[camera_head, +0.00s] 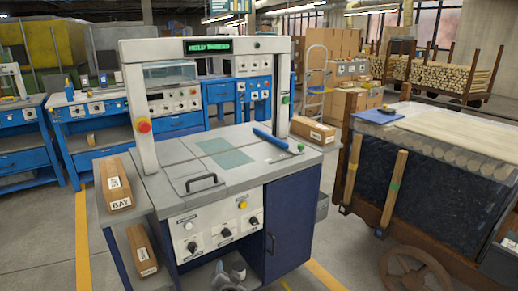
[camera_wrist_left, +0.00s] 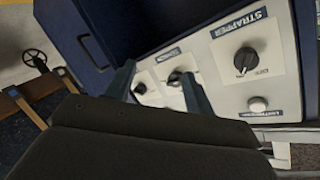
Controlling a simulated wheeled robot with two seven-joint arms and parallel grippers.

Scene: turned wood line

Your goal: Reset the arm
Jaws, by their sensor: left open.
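My left gripper (camera_head: 229,272) is at the bottom centre of the head view, low in front of the strapping machine (camera_head: 190,168) and just below its control panel (camera_head: 206,240). In the left wrist view my left gripper (camera_wrist_left: 160,88) shows two dark fingers set apart, pointing at the panel, with nothing held between them. A black knob (camera_wrist_left: 182,78) shows between the fingers; a larger knob (camera_wrist_left: 245,61) sits under the STRAPPER label. Whether the fingers touch the panel I cannot tell. My right gripper is in neither view.
A cardboard box (camera_head: 113,184) lies on the machine's left side shelf, another (camera_head: 142,250) below it. A third box (camera_head: 313,132) sits at the table's back right. A wood cart (camera_head: 440,170) stands to the right. Yellow-lined floor (camera_head: 82,240) is open at left.

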